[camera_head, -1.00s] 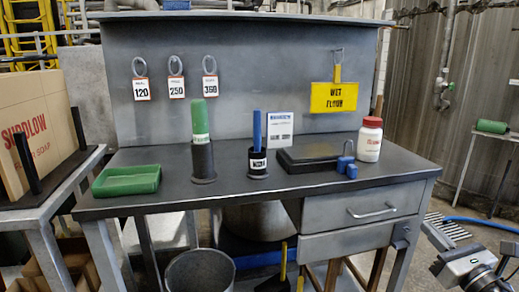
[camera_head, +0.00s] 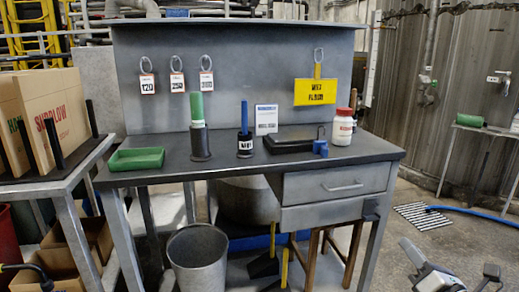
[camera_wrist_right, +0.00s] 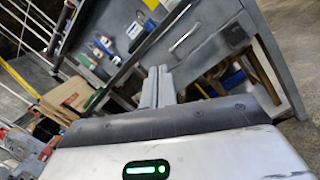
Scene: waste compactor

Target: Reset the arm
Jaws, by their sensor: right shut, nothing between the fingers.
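My right gripper (camera_head: 410,248) shows at the lower right of the head view, over the floor to the right of the workbench (camera_head: 380,152). In the right wrist view, its two fingers (camera_wrist_right: 158,86) are together with nothing between them. It is apart from the bench and touches nothing that I can see. I cannot make out my left gripper in these views.
The bench bears a green tray (camera_head: 136,159), a green roll (camera_head: 197,110), a blue-handled tool (camera_head: 245,118) and a white bottle (camera_head: 342,127). A metal bucket (camera_head: 199,250) stands below. Boxes (camera_head: 58,108) are at left. A blue hose (camera_head: 460,217) crosses the floor at right.

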